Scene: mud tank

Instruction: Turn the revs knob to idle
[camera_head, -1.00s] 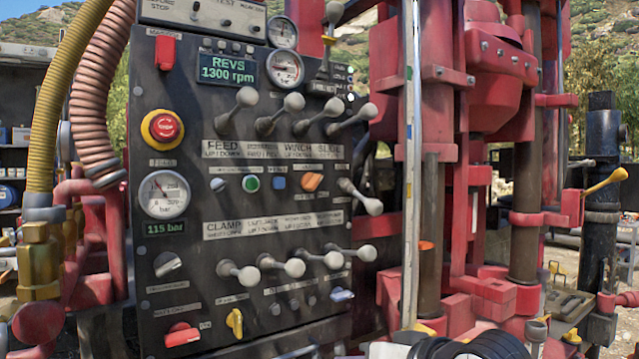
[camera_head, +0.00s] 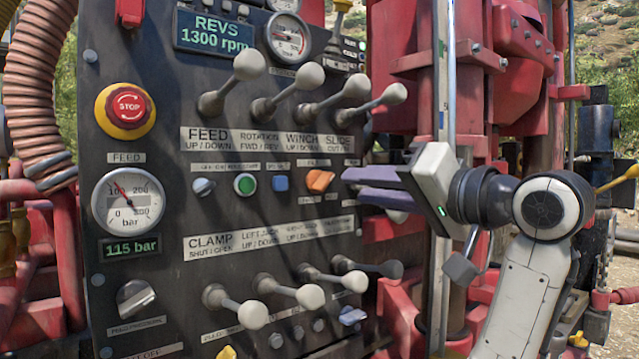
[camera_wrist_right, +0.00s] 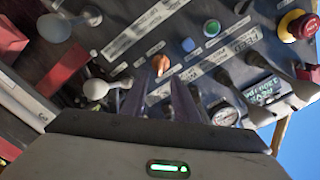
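The control panel's green display (camera_head: 214,31) reads "REVS 1300 rpm". An orange knob (camera_head: 320,181) sits in the middle row, right of a blue button (camera_head: 281,183); its small label is unreadable, so I cannot tell by name that it is the revs knob. My right gripper (camera_head: 352,186) is open and empty, a little right of the orange knob, its purple fingers pointing at it. In the right wrist view the orange knob (camera_wrist_right: 160,64) shows beyond the gap between the open fingers (camera_wrist_right: 157,92). My left gripper is not in view.
Grey ball levers stand above (camera_head: 357,87) and below (camera_head: 308,295) the middle row. A red stop button (camera_head: 126,107) and a pressure gauge (camera_head: 128,202) are at left. A vertical steel rod (camera_head: 444,80) and red machinery stand right of the panel.

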